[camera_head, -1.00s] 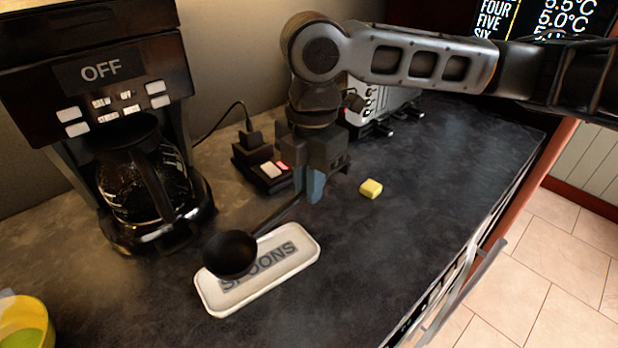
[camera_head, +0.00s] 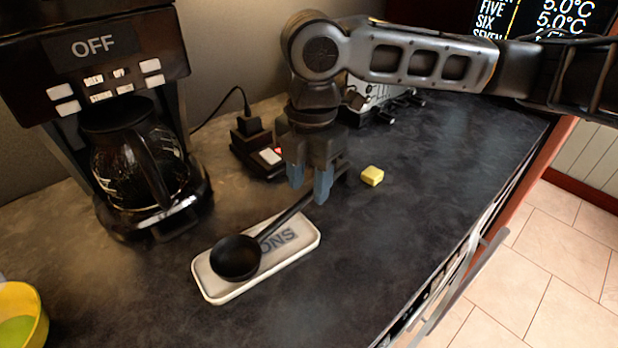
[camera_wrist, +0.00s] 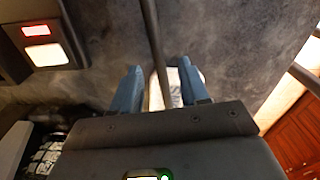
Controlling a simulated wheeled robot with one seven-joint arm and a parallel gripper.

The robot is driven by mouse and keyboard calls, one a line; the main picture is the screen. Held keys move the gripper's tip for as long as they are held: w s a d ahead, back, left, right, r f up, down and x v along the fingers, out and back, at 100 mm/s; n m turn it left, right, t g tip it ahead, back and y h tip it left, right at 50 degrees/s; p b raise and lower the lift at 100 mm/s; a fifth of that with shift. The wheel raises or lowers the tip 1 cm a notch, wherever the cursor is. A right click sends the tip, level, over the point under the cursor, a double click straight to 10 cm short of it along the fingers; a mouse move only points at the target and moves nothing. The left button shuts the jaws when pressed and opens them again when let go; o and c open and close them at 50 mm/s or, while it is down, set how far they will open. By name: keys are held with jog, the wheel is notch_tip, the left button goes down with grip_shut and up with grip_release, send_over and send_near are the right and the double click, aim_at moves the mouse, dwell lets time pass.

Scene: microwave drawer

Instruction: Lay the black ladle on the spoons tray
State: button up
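The black ladle (camera_head: 237,258) rests with its bowl on the left part of the white spoons tray (camera_head: 222,291). Its handle slants up and right across the tray, past the far end, toward my gripper. My gripper (camera_head: 309,192) is open above the handle, just beyond the tray. In the wrist view the ladle handle (camera_wrist: 153,40) runs between the two spread blue fingers of my gripper (camera_wrist: 160,84), with a gap on each side. A pale part of the tray (camera_wrist: 173,92) shows between the fingers. The ladle's bowl is hidden there.
A coffee maker (camera_head: 140,165) stands at the left. A black power socket box (camera_head: 256,155) is behind my gripper. A yellow block (camera_head: 372,176) lies to its right. A yellow bowl (camera_head: 22,312) is at the lower left. The dark counter right of the tray is clear.

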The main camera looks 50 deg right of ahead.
jog(key=shift+o, duration=0.4)
jog(key=o, duration=0.5)
jog(key=shift+d+r, duration=0.15)
jog(key=shift+r, duration=3.75)
